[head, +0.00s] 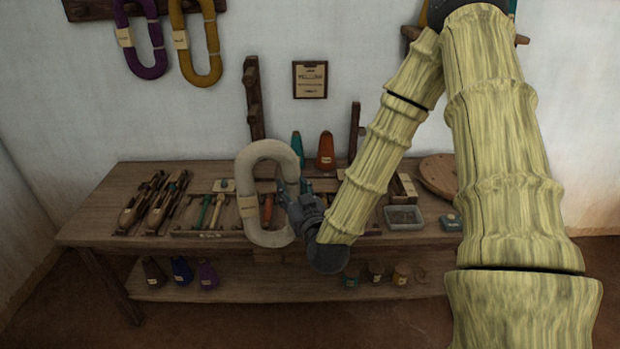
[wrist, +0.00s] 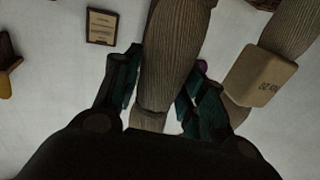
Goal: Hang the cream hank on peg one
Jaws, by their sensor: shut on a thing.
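The cream hank (head: 246,190) is a long upright loop in front of the bench in the head view, with a small tag on its left side. My gripper (head: 287,197) is shut on the right side of the loop and holds it in the air. In the wrist view the fingers (wrist: 158,95) lie on both sides of one strand of the hank (wrist: 168,60), and its tag (wrist: 258,76) shows at the right. A dark peg rail (head: 130,8) at the upper left carries a purple hank (head: 157,50) and a mustard hank (head: 213,45). Peg one cannot be told apart.
A wooden bench (head: 95,215) runs below, with shuttles (head: 155,203) at its left and a grey tray (head: 404,218) at its right. A dark upright post (head: 253,98) and a framed notice (head: 310,80) are behind. The wall between the mustard hank and the notice is mostly clear.

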